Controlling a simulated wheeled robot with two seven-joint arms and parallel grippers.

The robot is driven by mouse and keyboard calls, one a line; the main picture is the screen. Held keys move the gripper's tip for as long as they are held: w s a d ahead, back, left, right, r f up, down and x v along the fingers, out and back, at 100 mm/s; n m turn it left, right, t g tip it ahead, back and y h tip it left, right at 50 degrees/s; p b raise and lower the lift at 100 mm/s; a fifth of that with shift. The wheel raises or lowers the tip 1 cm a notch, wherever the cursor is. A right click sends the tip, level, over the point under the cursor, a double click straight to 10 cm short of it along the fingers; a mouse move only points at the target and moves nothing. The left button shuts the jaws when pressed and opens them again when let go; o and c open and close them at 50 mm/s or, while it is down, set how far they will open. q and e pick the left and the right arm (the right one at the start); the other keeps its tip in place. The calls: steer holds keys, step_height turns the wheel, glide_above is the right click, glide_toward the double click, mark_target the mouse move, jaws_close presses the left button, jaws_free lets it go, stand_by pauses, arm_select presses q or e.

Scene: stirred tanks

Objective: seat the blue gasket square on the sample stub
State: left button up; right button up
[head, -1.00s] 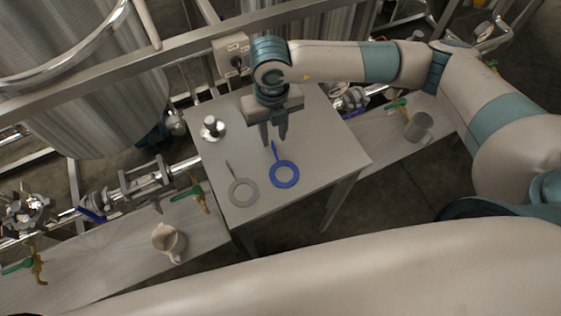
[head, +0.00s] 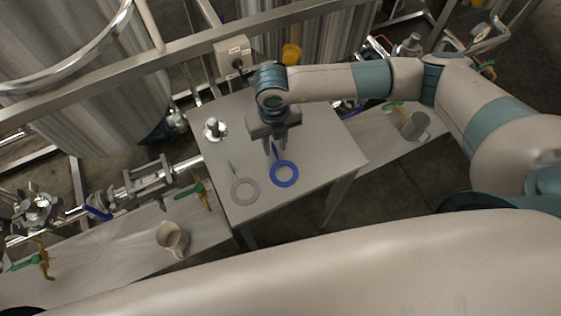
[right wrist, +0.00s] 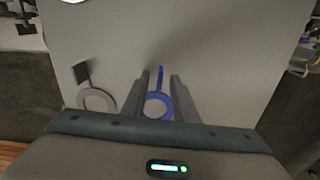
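The blue gasket (head: 285,185), a flat ring with a straight tab, lies on the small grey table (head: 325,150). In the right wrist view the gasket (right wrist: 158,96) has its tab between the two fingers. My right gripper (head: 274,150) is over the tab with fingers pointing down. Its fingers (right wrist: 160,76) are apart, one each side of the tab, with gaps showing. I cannot tell how high the fingertips are above the table. The sample stub (head: 212,124), a metal post on a round pale base, stands bare at the table's far left. My left gripper is not in view.
A grey ring with a tab (head: 246,203) lies just left of the blue gasket. A mug (head: 172,238) stands on the lower left bench, and a grey cup (head: 415,126) on the right bench. Pipes, valves and tanks line the left and back. The table's middle is clear.

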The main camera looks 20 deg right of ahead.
jaws_close()
steer(key=shift+r, duration=0.1)
stand_by(0.3)
steer(key=shift+r+b, duration=0.5)
step_height(320, 180, up, 2)
steer(key=shift+w+r+b, duration=0.1)
steer(key=shift+b, duration=0.65)
steer(key=s+d+r+b, duration=0.4)
steer(key=s+r, duration=0.3)
steer(key=s, duration=0.4)
steer(key=shift+r, duration=0.35)
steer(key=shift+f, duration=0.1)
